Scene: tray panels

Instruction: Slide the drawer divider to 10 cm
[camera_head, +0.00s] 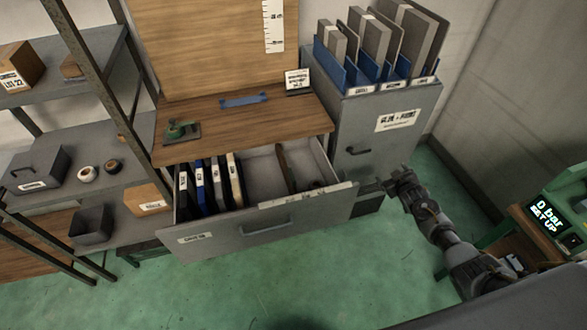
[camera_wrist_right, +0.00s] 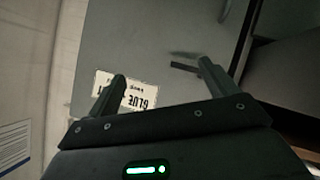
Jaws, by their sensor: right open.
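The drawer (camera_head: 222,235) stands pulled out below the wooden desk top. A thin brown upright panel, which looks like the divider (camera_head: 286,168), stands across the drawer right of its middle. A pale marked strip (camera_head: 305,195) runs along the right part of the drawer's front edge; its figures are too small to read. My right gripper (camera_head: 366,188) is just beyond the drawer's right front corner, apart from the divider. In the right wrist view it is open and empty (camera_wrist_right: 162,70), facing a grey cabinet face. My left gripper is not in view.
Several dark, blue and pale folders (camera_head: 211,185) stand in the drawer's left part. A grey cabinet (camera_head: 385,130) with blue file holders stands right of the desk. Shelves (camera_head: 80,150) stand left. Green floor in front is clear.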

